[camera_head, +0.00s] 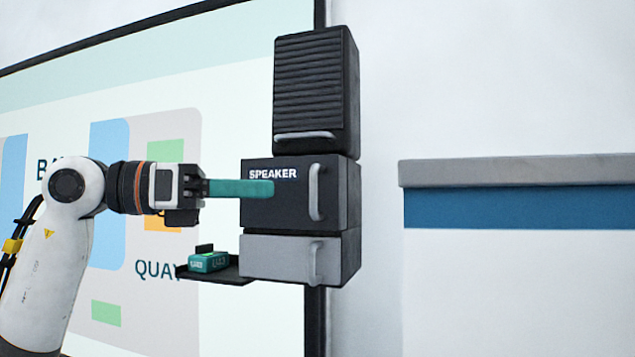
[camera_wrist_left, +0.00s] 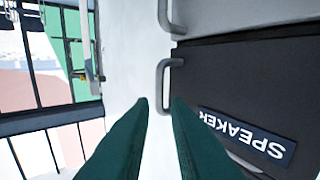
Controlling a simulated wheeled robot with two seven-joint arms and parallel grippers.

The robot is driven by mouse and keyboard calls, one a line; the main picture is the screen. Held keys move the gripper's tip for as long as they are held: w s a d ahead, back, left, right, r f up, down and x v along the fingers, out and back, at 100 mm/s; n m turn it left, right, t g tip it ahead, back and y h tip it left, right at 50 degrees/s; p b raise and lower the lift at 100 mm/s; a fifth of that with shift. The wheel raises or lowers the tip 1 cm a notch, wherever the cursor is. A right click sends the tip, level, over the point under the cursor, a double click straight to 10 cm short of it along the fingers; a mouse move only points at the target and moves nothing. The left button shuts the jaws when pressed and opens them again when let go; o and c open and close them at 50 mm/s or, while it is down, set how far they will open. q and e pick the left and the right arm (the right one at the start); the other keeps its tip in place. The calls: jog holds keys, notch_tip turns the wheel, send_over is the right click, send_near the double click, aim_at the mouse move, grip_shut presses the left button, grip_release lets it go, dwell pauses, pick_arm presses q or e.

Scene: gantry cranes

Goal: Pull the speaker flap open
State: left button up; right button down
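The speaker flap (camera_head: 283,212) is the dark front marked SPEAKER on the middle box of a wall stack, and looks shut. Its pale bar handle (camera_head: 314,192) stands upright at the right edge. My left gripper (camera_head: 268,188) reaches across from the left, its teal fingers overlapping the flap in the picture, tips left of the handle. There the handle (camera_wrist_left: 162,85) lies just beyond the fingertips, beside the upside-down SPEAKER label (camera_wrist_left: 247,136). I cannot tell whether anything touches. My right gripper is not in view.
A ribbed dark box (camera_head: 316,85) sits above and a grey box (camera_head: 275,258) below, each with a handle. A small tray (camera_head: 230,274) holding a teal device (camera_head: 208,262) juts out at lower left. A large display board (camera_head: 230,110) stands behind. Right is a grey-topped ledge (camera_head: 520,170).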

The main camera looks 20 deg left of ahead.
aim_at(314, 206)
pick_arm(q)
jog(key=p+x, duration=0.2)
jog(key=x, duration=0.5)
jog(key=shift+d+r, duration=0.1)
jog(key=shift+w+d, duration=0.3)
jog(key=shift+d, duration=0.15)
jog(key=shift+c, duration=0.5)
grip_shut()
